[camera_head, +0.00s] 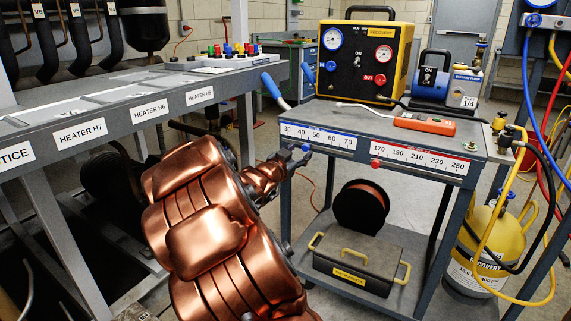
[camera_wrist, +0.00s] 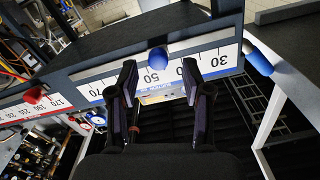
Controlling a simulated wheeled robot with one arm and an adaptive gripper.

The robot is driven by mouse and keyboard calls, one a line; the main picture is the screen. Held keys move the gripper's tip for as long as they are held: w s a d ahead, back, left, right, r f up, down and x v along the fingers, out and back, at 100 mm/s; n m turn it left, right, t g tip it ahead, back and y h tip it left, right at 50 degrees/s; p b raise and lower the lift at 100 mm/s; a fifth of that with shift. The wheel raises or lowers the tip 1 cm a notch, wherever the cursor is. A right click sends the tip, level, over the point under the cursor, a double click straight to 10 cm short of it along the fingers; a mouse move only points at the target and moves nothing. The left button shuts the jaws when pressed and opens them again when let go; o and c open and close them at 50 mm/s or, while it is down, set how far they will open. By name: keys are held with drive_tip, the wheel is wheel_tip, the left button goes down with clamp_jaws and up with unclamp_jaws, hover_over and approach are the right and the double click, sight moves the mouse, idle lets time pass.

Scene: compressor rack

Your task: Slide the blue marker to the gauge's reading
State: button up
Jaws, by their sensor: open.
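In the head view the marker (camera_head: 306,147) shows at the cart's front edge. My gripper (camera_wrist: 160,68) is open, with one finger on each side of the marker, and a gap shows on both sides. In the head view my gripper (camera_head: 294,163) is at the scale. The blue-ringed gauge (camera_head: 333,40) is on the yellow recovery unit; its needle is too small to read.
A red marker (camera_head: 376,163) sits on the red scale (camera_head: 420,160) to the right. A blue-gripped handle (camera_head: 274,90) sticks out at the cart's left corner. An orange tool (camera_head: 425,123) lies on the cart top. The heater bench (camera_head: 120,117) stands close on the left.

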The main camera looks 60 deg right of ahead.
drive_tip(key=a, duration=0.8)
drive_tip(key=shift+s+a, duration=0.2)
drive_tip(key=shift+a, duration=0.2)
idle(0.3)
